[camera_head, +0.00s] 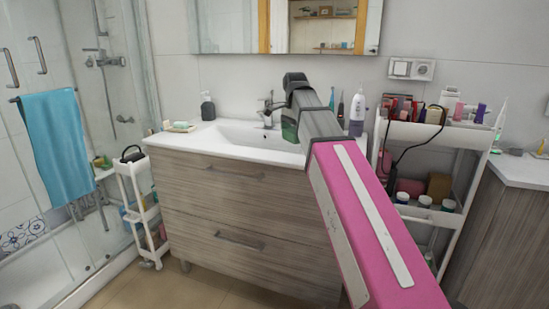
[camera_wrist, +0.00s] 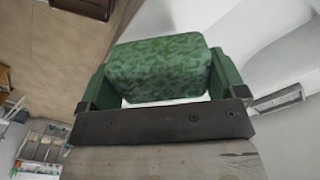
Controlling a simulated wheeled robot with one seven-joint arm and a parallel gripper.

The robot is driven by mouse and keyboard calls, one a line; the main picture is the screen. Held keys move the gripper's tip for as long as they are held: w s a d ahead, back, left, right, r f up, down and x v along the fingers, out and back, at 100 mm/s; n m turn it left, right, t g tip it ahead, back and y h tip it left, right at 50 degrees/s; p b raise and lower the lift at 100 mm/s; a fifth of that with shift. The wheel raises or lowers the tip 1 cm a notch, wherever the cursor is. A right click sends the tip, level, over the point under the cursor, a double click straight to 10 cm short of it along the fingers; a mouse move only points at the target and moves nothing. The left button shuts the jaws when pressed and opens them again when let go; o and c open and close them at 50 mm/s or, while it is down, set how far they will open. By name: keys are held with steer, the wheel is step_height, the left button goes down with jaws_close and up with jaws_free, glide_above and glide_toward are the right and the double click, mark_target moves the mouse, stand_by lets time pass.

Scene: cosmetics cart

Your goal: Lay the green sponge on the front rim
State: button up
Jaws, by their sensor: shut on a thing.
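The green sponge (camera_wrist: 157,70), mottled and block-shaped, sits between the two green fingers of my gripper (camera_wrist: 160,66) in the wrist view. The fingers are shut on its two ends. In the head view my gripper (camera_head: 289,126) is over the white washbasin, left of the faucet-side arm end; only a small patch of green shows there, and my arm hides much of the rest. The basin's front rim (camera_head: 235,149) runs along the top of the wooden cabinet. Its right part is hidden behind my arm. I cannot tell the gap between sponge and basin.
A faucet (camera_head: 268,110) stands at the back of the basin. A dark soap dispenser (camera_head: 207,108) and a small soap dish (camera_head: 180,127) stand to the left. A loaded white cart (camera_head: 440,133) is right of the cabinet. The left front rim is clear.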

steer(key=s+a+r+m, duration=0.25)
steer(key=a+m, duration=0.65)
steer(key=a, duration=0.6)
steer(key=m, duration=0.1)
glide_above(277, 156)
step_height(277, 156, down, 6)
steer(key=shift+w, duration=0.1)
steer(key=shift+f, duration=1.95)
steer(key=shift+f, duration=0.15)
steer(key=o, duration=0.5)
steer(key=shift+o, duration=0.2)
step_height(277, 156, up, 12)
steer(key=shift+r, duration=0.2)
